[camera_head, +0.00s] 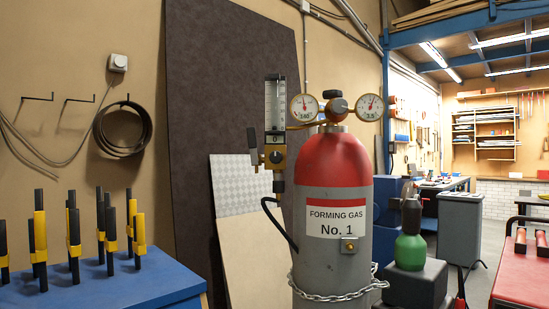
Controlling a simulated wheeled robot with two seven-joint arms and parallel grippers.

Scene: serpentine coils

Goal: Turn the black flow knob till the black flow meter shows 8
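The black flow meter (275,104) stands upright, a clear scaled tube in a black frame, left of the red and grey gas cylinder (332,228). A small window (275,139) below the tube seems to read 0. The black flow knob (277,158) appears to be the round dark part under that window. A dark upright piece (253,138) sits just left of it; its exact shape is too small to tell. Neither of my grippers is in view, and nothing touches the meter or knob.
Two round gauges (304,108) (370,107) flank the regulator above the cylinder. A black hose (283,228) hangs below the meter. A chain (335,295) circles the cylinder. A blue bench (100,290) with black and yellow upright pieces stands at left. A green bottle (410,250) stands right.

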